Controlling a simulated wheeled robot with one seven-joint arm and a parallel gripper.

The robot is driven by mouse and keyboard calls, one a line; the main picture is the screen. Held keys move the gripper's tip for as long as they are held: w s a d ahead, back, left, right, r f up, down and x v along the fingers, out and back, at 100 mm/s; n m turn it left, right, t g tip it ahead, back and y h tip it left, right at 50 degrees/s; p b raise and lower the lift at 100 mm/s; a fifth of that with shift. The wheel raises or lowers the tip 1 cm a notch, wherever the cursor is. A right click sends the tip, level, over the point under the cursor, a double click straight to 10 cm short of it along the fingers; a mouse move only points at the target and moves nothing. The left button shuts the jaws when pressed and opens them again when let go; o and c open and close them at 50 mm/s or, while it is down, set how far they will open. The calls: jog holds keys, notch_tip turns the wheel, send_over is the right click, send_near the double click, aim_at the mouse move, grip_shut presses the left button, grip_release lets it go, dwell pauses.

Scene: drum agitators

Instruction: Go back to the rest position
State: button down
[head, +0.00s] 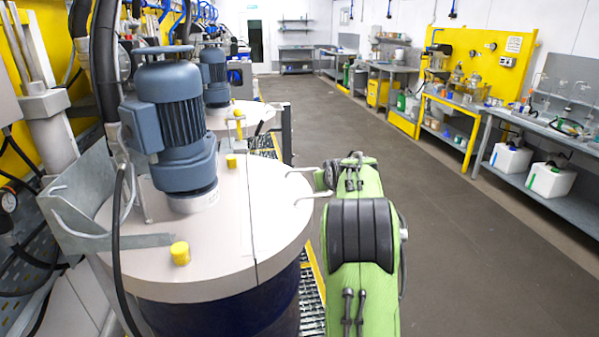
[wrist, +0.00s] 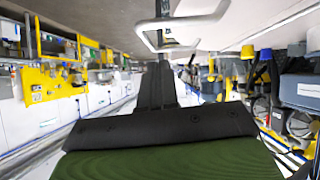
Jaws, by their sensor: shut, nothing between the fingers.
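My green arm (head: 362,245) reaches forward over the floor, just right of the nearest drum's pale round lid (head: 240,240). My gripper (head: 325,178) is the small dark part at the far end, close to the lid's right edge. It is shut and holds nothing. A pale bent handle (head: 303,169) lies beside it at the lid edge. I cannot tell whether they touch. The wrist view is upside down and shows a pale loop (wrist: 205,24), likely this handle, near a dark upright part. The fingertips are not clear there.
A blue-grey motor (head: 170,115) stands on the near lid, with a yellow cap (head: 180,253) in front. A second drum with a motor (head: 215,75) stands behind. Benches (head: 480,110) line the right wall. The grey aisle floor (head: 440,215) between is clear.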

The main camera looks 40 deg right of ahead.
jog(key=b+v, duration=0.1)
jog(key=v, duration=0.8)
jog(key=shift+s+d+f, duration=0.15)
jog(key=shift+s+d, duration=0.05)
jog(key=shift+s, duration=0.05)
